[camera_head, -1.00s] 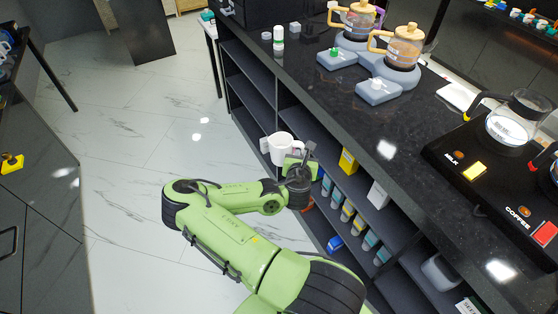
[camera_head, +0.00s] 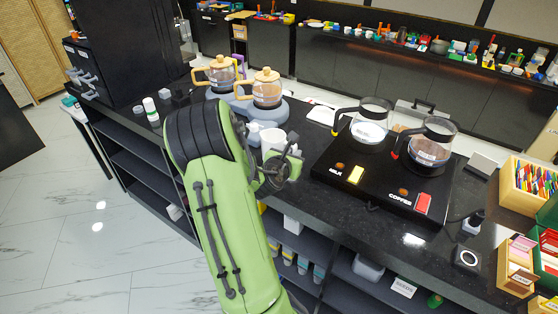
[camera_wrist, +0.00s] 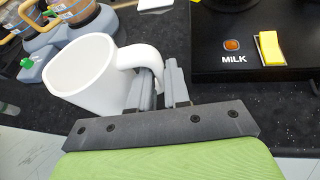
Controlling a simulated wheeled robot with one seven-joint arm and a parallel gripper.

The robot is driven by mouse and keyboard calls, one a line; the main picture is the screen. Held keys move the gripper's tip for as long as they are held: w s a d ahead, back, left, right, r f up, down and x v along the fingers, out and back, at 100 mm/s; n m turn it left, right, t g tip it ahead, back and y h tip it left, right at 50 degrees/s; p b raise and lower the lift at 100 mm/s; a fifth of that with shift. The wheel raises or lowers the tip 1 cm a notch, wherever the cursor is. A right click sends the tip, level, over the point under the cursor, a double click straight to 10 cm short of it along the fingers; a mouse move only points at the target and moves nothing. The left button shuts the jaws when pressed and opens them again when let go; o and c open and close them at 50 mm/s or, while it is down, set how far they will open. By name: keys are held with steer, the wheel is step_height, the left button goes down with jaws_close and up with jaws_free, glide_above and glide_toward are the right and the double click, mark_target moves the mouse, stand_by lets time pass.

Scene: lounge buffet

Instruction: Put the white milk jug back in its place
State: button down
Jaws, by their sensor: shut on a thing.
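The white milk jug (camera_wrist: 85,75) is held upright by its handle in my gripper (camera_wrist: 163,85), whose fingers are shut around the handle in the wrist view. In the head view the jug (camera_head: 272,138) shows behind my green arm, over the black counter (camera_head: 330,150) near its front edge. I cannot tell whether it touches the counter. A black warmer plate (camera_head: 385,172), marked MILK on its left and COFFEE on its right, lies just right of the jug. In the wrist view the MILK label (camera_wrist: 234,59) and yellow switch (camera_wrist: 269,50) are right of my gripper.
Two glass pots (camera_head: 369,122) (camera_head: 430,142) with black handles stand on the warmer. Two wooden-lidded pots (camera_head: 222,74) (camera_head: 267,88) stand on grey bases behind the jug. Wooden boxes (camera_head: 517,265) of packets are at the right. Some counter in front of the warmer is clear.

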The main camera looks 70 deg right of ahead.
steer(key=shift+f, duration=0.1)
step_height(320, 180, down, 8)
steer(key=b, duration=0.6)
steer(key=shift+w, duration=0.1)
steer(key=shift+f+b, duration=0.35)
steer(key=shift+f, duration=0.15)
steer(key=c, duration=1.3)
jaws_free()
steer(key=shift+o, duration=0.2)
steer(key=shift+d+p, duration=0.15)
steer(key=shift+p, duration=0.2)
steer(key=shift+d+n+p, duration=0.35)
steer(key=shift+n+p, duration=0.05)
steer(key=shift+p, duration=0.05)
steer(key=shift+d+f, duration=0.15)
steer(key=shift+d, duration=0.05)
steer(key=shift+a, duration=0.1)
